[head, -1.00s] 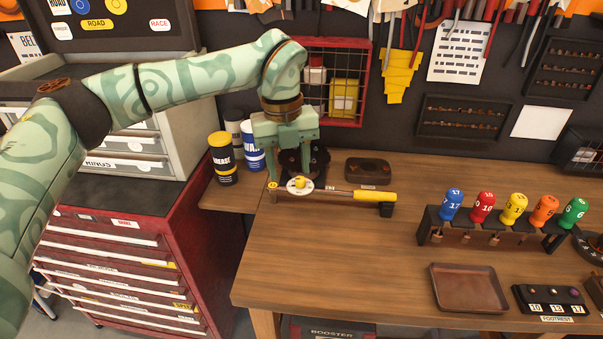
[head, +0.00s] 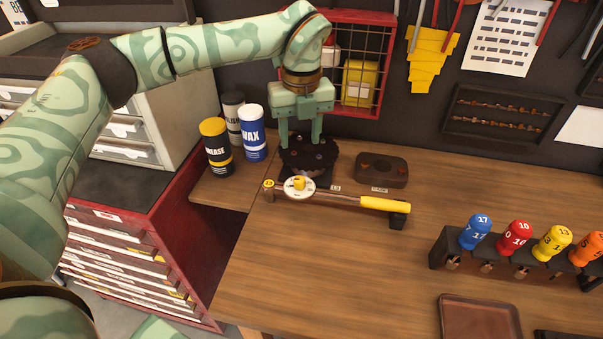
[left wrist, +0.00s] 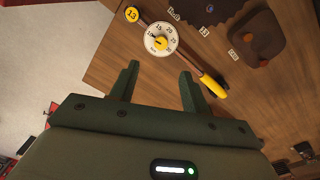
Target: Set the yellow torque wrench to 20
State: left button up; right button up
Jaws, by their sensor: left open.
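The torque wrench lies across the bench with its yellow handle (head: 385,204) to the right. Its round white dial (head: 291,190) has a yellow knob (head: 299,183) on top. In the left wrist view the dial (left wrist: 165,47) shows printed numbers around the yellow pointer knob (left wrist: 157,42); the exact setting is too small to read surely. A yellow 13 tag (left wrist: 132,14) marks the head end. My left gripper (head: 300,144) is open and empty, above and apart from the dial in the head view. Its two fingers (left wrist: 158,77) show spread in the left wrist view. My right gripper is not in view.
A dark round fixture (head: 309,158) stands just behind the wrench. Grease (head: 216,150) and wax (head: 253,137) cans stand to the left. A dark block (head: 381,170) lies behind the handle. A rack of coloured-handled tools (head: 508,262) and a tray (head: 480,318) are at right. The bench front is clear.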

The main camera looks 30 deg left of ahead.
aim_at(300, 180)
pick_arm(q)
notch_tip(300, 180, down, 12)
jog(key=shift+w+a+f+b, duration=0.1)
jog(key=shift+b, duration=0.6)
jog(key=shift+c, duration=0.4)
jog(key=c, duration=0.9)
